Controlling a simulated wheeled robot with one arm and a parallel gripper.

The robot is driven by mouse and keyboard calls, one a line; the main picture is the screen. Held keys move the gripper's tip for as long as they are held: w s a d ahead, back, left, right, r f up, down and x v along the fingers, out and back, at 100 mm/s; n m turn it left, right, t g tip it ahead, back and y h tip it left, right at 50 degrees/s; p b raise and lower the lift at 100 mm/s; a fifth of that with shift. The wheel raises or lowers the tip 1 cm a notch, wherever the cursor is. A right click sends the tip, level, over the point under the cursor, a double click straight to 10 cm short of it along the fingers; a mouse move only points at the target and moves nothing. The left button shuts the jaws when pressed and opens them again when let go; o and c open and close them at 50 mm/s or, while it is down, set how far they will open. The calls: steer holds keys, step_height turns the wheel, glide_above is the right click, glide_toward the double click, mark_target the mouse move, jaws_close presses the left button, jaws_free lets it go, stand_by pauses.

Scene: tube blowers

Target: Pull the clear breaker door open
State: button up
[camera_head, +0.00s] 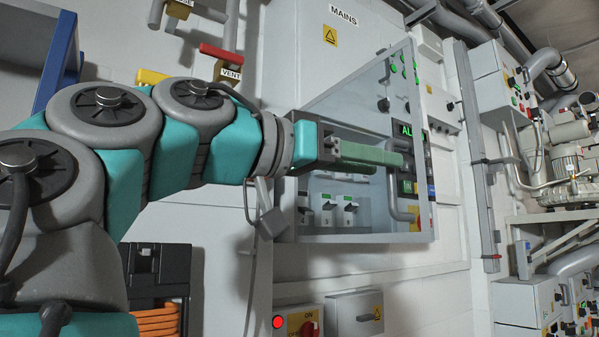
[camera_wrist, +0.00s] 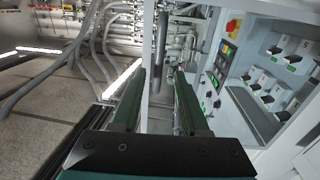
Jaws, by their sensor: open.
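The clear breaker door (camera_head: 345,115) is a transparent panel with a grey frame on the breaker box. It looks to stand out from the box; how far is hard to tell. Breakers (camera_head: 340,208) show through it, and breakers (camera_wrist: 278,72) show at the right in the wrist view. A grey bar handle (camera_head: 402,195) sits near the door's right edge. My gripper (camera_head: 400,156) is open, its green fingers reaching to the handle's upper part. In the wrist view the handle (camera_wrist: 161,42) lines up with the gap between my fingertips (camera_wrist: 160,76). Contact cannot be told.
A MAINS cabinet (camera_head: 320,50) is behind and above the box. A red vent lever (camera_head: 221,53) is above my arm. A switch box with a red lamp (camera_head: 299,321) sits below. Machinery (camera_head: 565,160) fills the right.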

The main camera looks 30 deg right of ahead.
steer(key=a, duration=0.6)
steer(key=shift+p, duration=0.4)
steer(key=shift+s, duration=0.1)
